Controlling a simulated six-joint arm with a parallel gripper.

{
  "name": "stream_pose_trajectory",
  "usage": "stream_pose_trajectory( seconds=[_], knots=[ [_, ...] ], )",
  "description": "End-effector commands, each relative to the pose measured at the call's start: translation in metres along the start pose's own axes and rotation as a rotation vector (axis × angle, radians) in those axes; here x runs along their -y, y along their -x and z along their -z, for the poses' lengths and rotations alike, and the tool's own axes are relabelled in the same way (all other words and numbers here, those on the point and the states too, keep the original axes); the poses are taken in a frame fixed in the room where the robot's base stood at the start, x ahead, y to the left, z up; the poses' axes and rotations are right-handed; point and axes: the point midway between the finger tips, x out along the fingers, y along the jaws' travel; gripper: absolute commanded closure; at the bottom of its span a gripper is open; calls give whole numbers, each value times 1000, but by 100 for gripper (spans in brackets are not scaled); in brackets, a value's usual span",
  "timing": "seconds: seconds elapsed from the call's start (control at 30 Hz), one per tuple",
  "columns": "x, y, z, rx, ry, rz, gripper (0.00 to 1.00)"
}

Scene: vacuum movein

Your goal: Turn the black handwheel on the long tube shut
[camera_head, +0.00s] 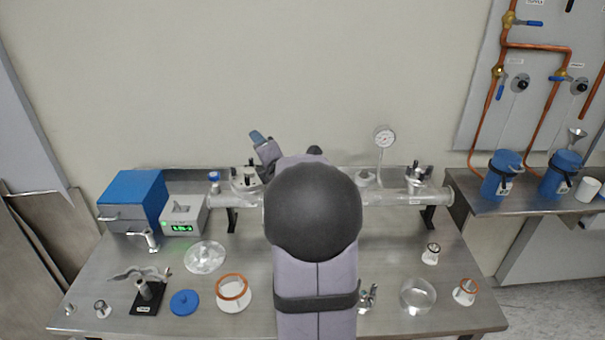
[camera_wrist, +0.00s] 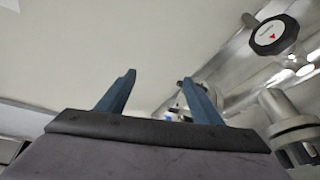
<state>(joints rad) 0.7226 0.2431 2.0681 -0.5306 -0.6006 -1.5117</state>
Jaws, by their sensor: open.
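The black handwheel (camera_wrist: 273,36) shows at the upper right of the wrist view, with a pale face and a red mark. In the head view I cannot make it out for sure; my arm covers the middle of the long tube (camera_head: 400,198). My gripper (camera_wrist: 157,86) has its two blue fingers apart with nothing between them. The handwheel lies outside the fingers, to the right and not touching. In the head view my gripper (camera_head: 257,137) shows small, above the left part of the tube, against the wall.
A pressure gauge (camera_head: 384,136) rises from the tube's right half. A blue box (camera_head: 133,199) and a meter with a green display (camera_head: 184,217) stand at the left. Glass parts and a blue lid (camera_head: 184,302) lie along the table (camera_head: 390,265) front. Copper pipes hang at right.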

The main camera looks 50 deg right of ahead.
Motion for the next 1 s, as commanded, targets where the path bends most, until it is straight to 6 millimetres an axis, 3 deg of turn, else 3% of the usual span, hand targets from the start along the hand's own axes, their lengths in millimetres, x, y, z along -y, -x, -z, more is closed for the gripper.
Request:
stream_pose_trajectory(
  seconds=[0.03, 0.2, 0.33, 0.5, 0.6, 0.7, 1.0],
  knots=[
    [21, -6, -20, 18, 136, -37, 40],
    [55, -6, -72, 54, 648, -185, 40],
    [83, 7, -97, 81, 964, -277, 40],
    [109, 27, -112, 111, 1232, -364, 40],
    [132, 23, -101, 60, 1251, -343, 40],
    [142, 22, -96, 34, 1255, -327, 40],
    [140, 12, -94, 27, 1253, -323, 40]
  ],
)
